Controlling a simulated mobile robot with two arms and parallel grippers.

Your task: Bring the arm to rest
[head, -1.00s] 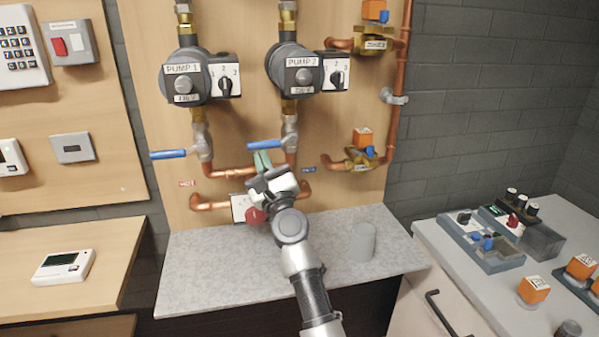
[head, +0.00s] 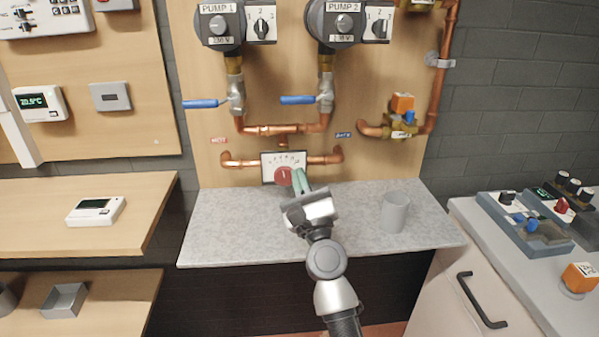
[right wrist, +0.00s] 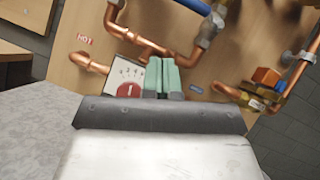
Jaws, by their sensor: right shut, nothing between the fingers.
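My right gripper (head: 299,181) is shut and empty, its green fingertips together. In the head view it is in front of the red knob (head: 284,175) on the white dial plate (head: 270,158), above the grey counter. I cannot tell whether the fingers touch the knob. In the right wrist view the green fingers (right wrist: 161,77) point toward the pump board, just right of the red knob (right wrist: 128,91). My right arm (head: 325,258) reaches up from the bottom of the head view. My left gripper is not in view.
A grey cup (head: 395,212) stands on the speckled counter (head: 235,225), right of my gripper. Two blue-handled valves (head: 300,99) and copper pipes are above. A grey cabinet (head: 500,255) bearing devices stands at the right. A wooden shelf (head: 50,220) is at the left.

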